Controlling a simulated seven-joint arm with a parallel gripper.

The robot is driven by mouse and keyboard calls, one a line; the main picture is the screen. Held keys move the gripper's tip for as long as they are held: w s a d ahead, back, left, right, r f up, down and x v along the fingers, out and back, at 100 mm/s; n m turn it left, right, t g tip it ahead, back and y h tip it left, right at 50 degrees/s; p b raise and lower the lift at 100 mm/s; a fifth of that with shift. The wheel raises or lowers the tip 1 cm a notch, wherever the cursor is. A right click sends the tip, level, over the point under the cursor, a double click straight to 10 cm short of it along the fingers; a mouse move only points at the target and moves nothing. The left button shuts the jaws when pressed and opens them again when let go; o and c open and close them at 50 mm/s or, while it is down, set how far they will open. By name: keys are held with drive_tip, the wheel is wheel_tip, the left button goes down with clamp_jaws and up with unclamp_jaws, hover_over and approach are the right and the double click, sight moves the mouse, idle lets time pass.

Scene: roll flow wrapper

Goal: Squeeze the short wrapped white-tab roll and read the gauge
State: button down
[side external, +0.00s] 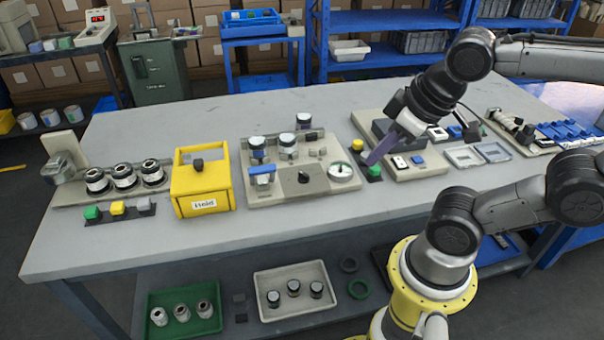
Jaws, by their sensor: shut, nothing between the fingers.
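A beige plate (322,194) at the middle of the table carries a round white gauge (341,171), a black knob (304,177) and a blue-topped block (262,175). I cannot tell which roll is short with a white tab, and the gauge reading is too small to make out. My gripper (371,162) is shut and empty. It points down to the right of the gauge, close to a yellow-and-green button strip (367,170), apart from the rolls.
A yellow box (201,190) with a handle stands left of the plate. Three more rolls (124,176) stand on a rack further left, behind a button strip (118,210). A device panel (430,165) lies right of my gripper. The table's front strip is clear.

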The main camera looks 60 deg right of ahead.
drive_tip(key=w+d+f+n+g+h, duration=0.2)
drive_tip(key=d+n+g+h, duration=0.25)
drive_tip(key=d, duration=0.25)
drive_tip(key=w+a+f+n+t+h, duration=0.1)
drive_tip(key=w+f+n+t+h, duration=0.1)
drive_tip(key=w+n+h, duration=0.45)
drive_tip(key=w+a+f+n+t, duration=0.3)
drive_tip(key=a+f+n, duration=0.3)
drive_tip(key=a+n, duration=0.1)
drive_tip(key=w+a+f+n+t+y, duration=0.1)
drive_tip(key=w+a+f+n+t, duration=0.2)
drive_tip(key=a+f+n, duration=0.3)
drive_tip(key=a+n+t, duration=0.1)
drive_tip(key=a+n, duration=0.1)
drive_tip(key=shift+w+a+f+n, duration=0.3)
drive_tip(key=shift+w+a+f, duration=0.05)
drive_tip(key=shift+a, duration=0.05)
drive_tip(key=shift+t, duration=0.25)
